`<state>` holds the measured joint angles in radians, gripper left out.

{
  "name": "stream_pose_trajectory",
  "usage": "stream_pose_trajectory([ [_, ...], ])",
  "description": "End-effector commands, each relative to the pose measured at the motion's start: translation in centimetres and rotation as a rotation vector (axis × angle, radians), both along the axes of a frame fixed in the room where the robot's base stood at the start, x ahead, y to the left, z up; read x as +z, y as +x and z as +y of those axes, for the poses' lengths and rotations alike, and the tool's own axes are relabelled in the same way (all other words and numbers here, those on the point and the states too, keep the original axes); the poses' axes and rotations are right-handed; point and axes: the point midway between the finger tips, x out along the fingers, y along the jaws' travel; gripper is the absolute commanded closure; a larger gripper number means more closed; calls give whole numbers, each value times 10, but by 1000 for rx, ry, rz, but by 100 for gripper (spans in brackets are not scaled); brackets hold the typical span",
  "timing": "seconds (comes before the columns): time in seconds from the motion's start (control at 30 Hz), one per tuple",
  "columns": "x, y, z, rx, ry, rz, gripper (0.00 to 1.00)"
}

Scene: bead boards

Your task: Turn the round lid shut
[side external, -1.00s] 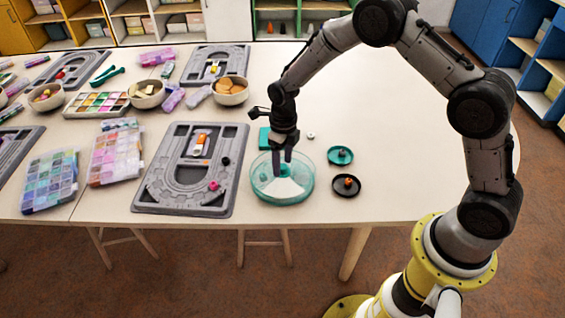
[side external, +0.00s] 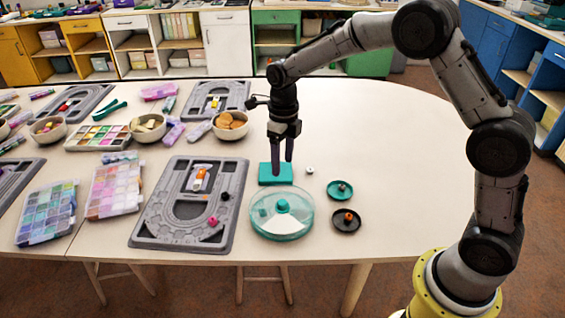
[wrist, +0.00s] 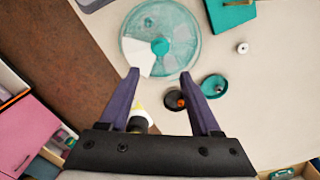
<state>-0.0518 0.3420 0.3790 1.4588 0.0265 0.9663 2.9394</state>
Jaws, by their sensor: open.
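The round clear teal-tinted lid (side external: 260,222) sits on its round container on the table, with a teal knob (side external: 283,204) at its centre. A white wedge (side external: 288,225) shows on the near side of the knob. In the wrist view the lid (wrist: 136,28) lies beyond my fingertips, with the knob (wrist: 160,46) uncovered and the wedge (wrist: 139,57) toward the lower left. My gripper (side external: 282,172) is open and empty, pointing down, apart from the knob and above it. I cannot tell whether the lid is fully seated.
A teal block (side external: 268,180) lies behind the container. A white bead (side external: 309,170), a teal dish (side external: 349,196) and a black dish (side external: 337,226) lie to the right. A grey bead board (side external: 165,210) stands close on the left. The table farther right is clear.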

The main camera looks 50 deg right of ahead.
Motion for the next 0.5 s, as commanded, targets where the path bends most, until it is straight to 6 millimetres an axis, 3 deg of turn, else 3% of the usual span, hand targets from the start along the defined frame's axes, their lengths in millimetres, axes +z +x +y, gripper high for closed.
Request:
stream_pose_trajectory([
  [0.23, 0, -1, 1, 61, -3, -4, 36],
  [0.5, 1, -4, 5, 487, -29, -20, 36],
])
